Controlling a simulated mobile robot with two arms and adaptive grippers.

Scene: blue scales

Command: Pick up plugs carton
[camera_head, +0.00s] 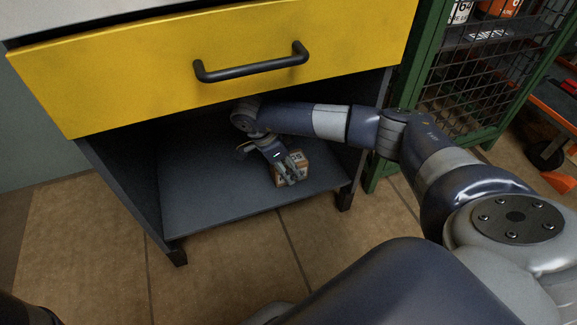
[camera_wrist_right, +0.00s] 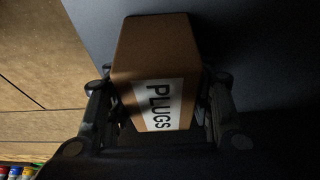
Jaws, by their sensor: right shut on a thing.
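The plugs carton (camera_head: 295,160) is a small brown box on the grey lower shelf (camera_head: 205,205) of the cabinet, near its front edge. In the right wrist view the carton (camera_wrist_right: 152,50) shows a white label reading PLUGS. My right gripper (camera_head: 290,178) reaches in under the yellow drawer and is shut on the carton. In the wrist view its dark fingers (camera_wrist_right: 155,115) lie on both sides of the carton. I cannot tell whether the carton touches the shelf. My left gripper is not in view.
The yellow drawer (camera_head: 150,75) with its black handle (camera_head: 250,68) sits above my right forearm. The cabinet's left side wall (camera_head: 125,185) bounds the shelf. A green mesh cage (camera_head: 430,60) stands at right. The tiled floor (camera_head: 225,265) in front is clear.

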